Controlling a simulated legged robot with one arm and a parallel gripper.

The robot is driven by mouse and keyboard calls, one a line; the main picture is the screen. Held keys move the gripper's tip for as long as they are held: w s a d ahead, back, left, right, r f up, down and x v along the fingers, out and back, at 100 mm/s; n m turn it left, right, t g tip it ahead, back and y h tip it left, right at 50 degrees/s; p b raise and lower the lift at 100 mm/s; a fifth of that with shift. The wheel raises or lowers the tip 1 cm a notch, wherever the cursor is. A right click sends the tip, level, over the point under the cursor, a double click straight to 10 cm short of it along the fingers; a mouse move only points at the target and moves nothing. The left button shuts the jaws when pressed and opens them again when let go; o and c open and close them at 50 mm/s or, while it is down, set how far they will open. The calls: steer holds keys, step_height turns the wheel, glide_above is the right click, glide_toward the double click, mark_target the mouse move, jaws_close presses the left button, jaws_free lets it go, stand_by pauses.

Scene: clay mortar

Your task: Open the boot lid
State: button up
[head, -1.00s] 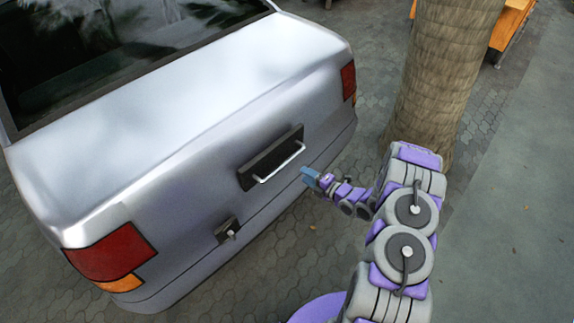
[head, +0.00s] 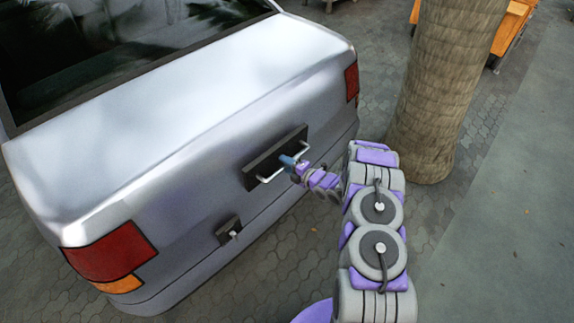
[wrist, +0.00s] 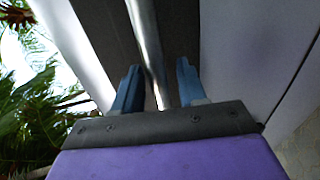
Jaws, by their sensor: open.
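The silver car's boot lid (head: 190,110) is closed at the left of the head view. A dark plate (head: 258,172) on its rear face carries a metal bar handle (head: 268,179). My gripper (head: 288,161) is at the handle's middle, and its blue fingertips hide part of the bar. In the wrist view, my gripper (wrist: 158,85) is open, with the metal bar (wrist: 149,45) running between its two blue fingers. Gaps show beside the bar, so the fingers do not look closed on it.
A small dark latch plate with a knob (head: 230,232) sits lower on the car's rear. A tree trunk (head: 440,90) stands to the right of my arm, with an orange object (head: 512,28) behind it. Paved ground lies between car and trunk.

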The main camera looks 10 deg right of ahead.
steer(key=shift+d, duration=0.55)
steer(key=c, duration=0.5)
jaws_close()
steer(key=shift+a, duration=0.15)
steer(key=shift+s+f, duration=0.1)
